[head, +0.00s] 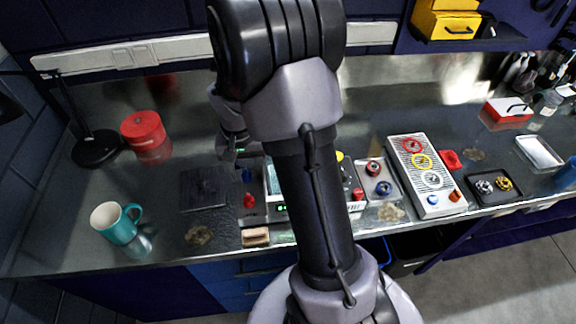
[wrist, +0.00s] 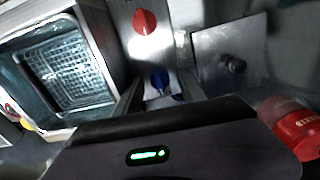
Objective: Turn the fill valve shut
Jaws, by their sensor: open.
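A blue valve knob (wrist: 160,82) and a red valve knob (wrist: 145,22) sit on a metal panel beside a glass-sided basin (wrist: 65,65). In the head view the blue knob (head: 247,175) is behind the red knob (head: 249,201). No label shows which one is the fill valve. My gripper (wrist: 160,92) is open, with its fingers either side of the blue knob. I cannot tell whether they touch it. The red knob is clear of the fingers. In the head view my arm hides part of the basin (head: 272,180).
A dark square plate (head: 205,188) with a small knob (wrist: 233,63) lies beside the valves. A red can (head: 143,131) and a teal mug (head: 120,227) stand at left. A wooden block (head: 255,237) is near the front edge. A knob panel (head: 428,177) stands at right.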

